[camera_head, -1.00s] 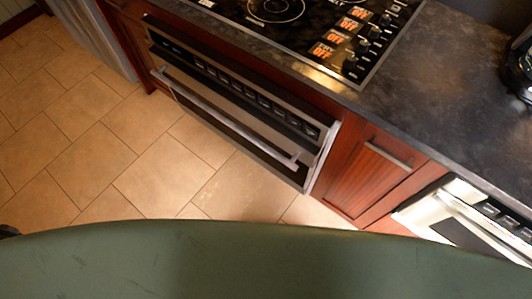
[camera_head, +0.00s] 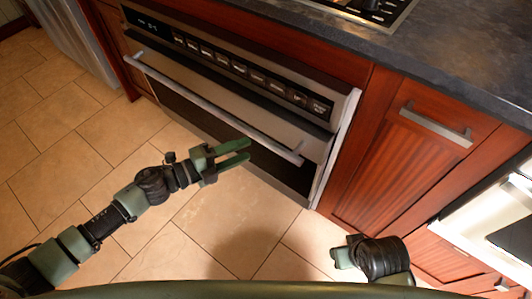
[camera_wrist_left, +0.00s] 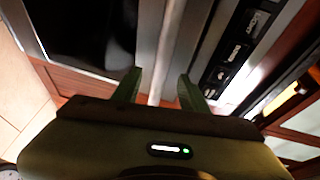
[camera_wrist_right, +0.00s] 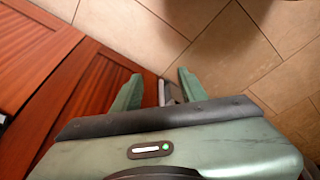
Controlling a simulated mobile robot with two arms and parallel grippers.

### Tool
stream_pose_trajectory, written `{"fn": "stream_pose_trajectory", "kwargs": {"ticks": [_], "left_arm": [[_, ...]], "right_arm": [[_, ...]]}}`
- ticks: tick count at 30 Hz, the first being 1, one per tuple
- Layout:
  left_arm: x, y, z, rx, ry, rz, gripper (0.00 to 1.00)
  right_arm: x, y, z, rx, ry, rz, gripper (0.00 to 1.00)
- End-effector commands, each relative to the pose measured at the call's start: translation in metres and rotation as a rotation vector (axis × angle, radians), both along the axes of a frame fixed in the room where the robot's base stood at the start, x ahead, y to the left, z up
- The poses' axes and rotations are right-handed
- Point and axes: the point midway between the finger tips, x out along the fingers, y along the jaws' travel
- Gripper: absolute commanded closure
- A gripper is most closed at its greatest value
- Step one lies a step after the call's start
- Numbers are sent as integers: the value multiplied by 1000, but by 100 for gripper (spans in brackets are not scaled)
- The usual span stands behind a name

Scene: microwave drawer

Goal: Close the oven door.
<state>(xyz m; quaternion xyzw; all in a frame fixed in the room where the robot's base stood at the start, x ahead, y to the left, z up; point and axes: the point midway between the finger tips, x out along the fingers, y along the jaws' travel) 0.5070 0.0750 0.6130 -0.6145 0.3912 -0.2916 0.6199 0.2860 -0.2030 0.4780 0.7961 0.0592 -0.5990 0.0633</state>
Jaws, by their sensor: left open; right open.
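The oven (camera_head: 240,75) is set in the red-brown cabinets, with a black button strip and a long silver handle (camera_head: 215,108) across its door (camera_head: 200,122). The door's front stands out a little at the top, with a pale side edge showing on the right. My left gripper (camera_head: 243,153) is open, in front of the door near the handle's right half. In the left wrist view, the handle (camera_wrist_left: 163,60) runs up between the open fingers; I cannot tell if they touch it. My right gripper (camera_head: 343,258) is low at the right; in its wrist view, the fingers (camera_wrist_right: 160,90) are apart.
A wooden cabinet door (camera_head: 400,160) with a metal handle is right of the oven. A silver appliance (camera_head: 490,225) is further right. The dark countertop (camera_head: 430,45) runs above. Tiled floor (camera_head: 60,130) is clear at the left.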

Motion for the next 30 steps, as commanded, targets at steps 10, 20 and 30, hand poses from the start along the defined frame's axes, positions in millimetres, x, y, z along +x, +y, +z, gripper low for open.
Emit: {"fn": "stream_pose_trajectory", "kwargs": {"ticks": [10,20,30], "left_arm": [[21,-40,-2,2,-14,-13,57],[38,-67,-7,3,-10,-11,57],[38,-68,-8,4,-9,-11,79]], "right_arm": [[-1,0,12,1,-8,-1,57],[-3,-1,23,1,-15,-2,57],[-3,-1,24,0,-14,-2,57]]}}
